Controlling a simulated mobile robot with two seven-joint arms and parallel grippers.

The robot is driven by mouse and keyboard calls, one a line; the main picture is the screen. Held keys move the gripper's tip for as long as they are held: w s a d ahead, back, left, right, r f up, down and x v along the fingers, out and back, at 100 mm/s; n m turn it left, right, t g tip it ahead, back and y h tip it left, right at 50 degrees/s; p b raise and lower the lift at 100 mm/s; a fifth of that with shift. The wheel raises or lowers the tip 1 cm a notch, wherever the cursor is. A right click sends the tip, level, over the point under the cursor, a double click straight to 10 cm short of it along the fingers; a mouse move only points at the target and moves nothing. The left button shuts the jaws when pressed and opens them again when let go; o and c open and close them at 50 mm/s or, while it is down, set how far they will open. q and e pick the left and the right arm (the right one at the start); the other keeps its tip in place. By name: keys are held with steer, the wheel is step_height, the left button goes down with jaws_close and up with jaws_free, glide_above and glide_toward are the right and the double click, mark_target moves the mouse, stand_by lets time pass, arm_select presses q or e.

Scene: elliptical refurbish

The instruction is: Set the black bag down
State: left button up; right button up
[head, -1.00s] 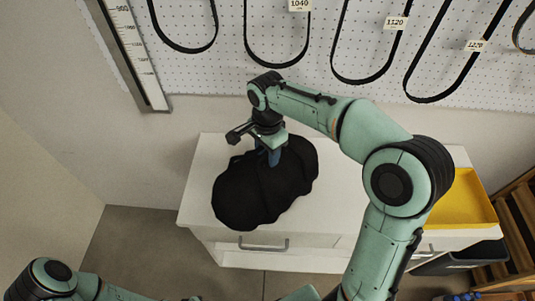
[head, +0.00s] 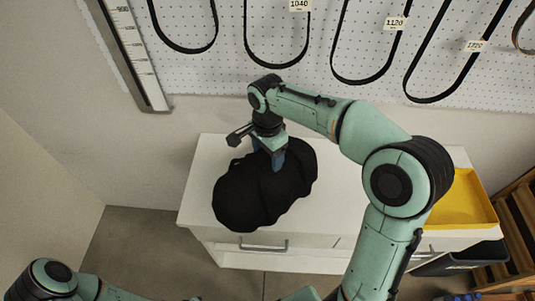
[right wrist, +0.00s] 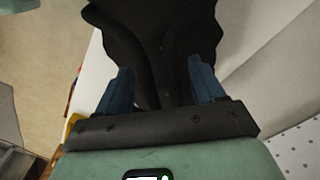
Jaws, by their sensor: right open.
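The black bag (head: 255,195) lies slumped on the left part of the white cabinet top (head: 200,185). My right gripper (head: 277,162) is right above the bag's upper part and points down at it. In the right wrist view, the two blue fingers of my right gripper (right wrist: 158,85) are spread apart, with black bag cloth (right wrist: 155,40) between and beyond them. I cannot tell whether the fingers touch the cloth. My left arm shows at the lower left of the head view, but its gripper is out of view.
A yellow tray (head: 465,205) sits at the right end of the cabinet. A wooden rack (head: 515,225) stands at the far right. Black belts (head: 375,45) hang on the pegboard behind. The cabinet top left of the bag is clear.

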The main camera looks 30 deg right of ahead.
step_height(320, 180, up, 11)
steer(key=shift+w+p, duration=0.1)
steer(key=shift+p, duration=0.75)
steer(key=shift+r, duration=0.3)
arm_select(q)
steer(key=w+r, duration=0.2)
steer(key=w, duration=0.1)
steer(key=shift+r, duration=0.25)
steer(key=shift+s, duration=0.2)
arm_select(e)
steer(key=shift+f, duration=0.1)
